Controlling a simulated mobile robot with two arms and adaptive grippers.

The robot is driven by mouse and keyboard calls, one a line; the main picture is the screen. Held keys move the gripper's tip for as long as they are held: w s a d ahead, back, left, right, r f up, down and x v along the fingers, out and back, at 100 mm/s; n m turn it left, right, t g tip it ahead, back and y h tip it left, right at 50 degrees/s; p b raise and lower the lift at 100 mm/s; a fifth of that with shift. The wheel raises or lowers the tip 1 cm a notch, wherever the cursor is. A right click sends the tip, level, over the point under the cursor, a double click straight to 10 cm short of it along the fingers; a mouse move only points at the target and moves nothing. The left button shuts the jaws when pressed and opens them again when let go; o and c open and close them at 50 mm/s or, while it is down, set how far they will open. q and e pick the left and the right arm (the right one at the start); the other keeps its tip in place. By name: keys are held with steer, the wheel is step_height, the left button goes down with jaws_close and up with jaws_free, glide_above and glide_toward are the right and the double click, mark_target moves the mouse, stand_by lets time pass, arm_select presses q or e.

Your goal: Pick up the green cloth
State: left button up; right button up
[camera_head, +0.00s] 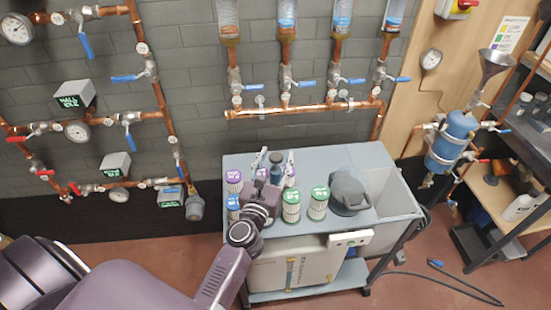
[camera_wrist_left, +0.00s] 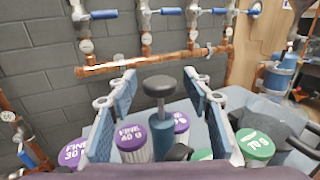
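I cannot make out a green cloth in either view. My left gripper (camera_head: 275,158) is above the left part of the grey cart top. In the left wrist view the left gripper (camera_wrist_left: 159,80) has its two blue-grey fingers spread wide apart. A dark-topped bottle-like object (camera_wrist_left: 159,122) shows between the fingers, with no visible contact. It also shows in the head view (camera_head: 276,171). My right gripper is not in view.
The cart (camera_head: 398,201) holds several canisters with purple, blue and green lids, including a green-lidded one (camera_head: 318,203), close around the gripper. A dark grey rounded object (camera_head: 348,190) sits right of them. Copper pipes (camera_head: 305,108) with valves run along the wall behind.

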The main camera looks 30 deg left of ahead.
arm_select(q)
steer(key=shift+r, duration=0.2)
steer(key=s+d+b, duration=0.2)
steer(key=s+b, duration=0.1)
steer(key=s, duration=0.8)
steer(key=shift+s+d, duration=0.2)
steer(key=shift+s, duration=0.2)
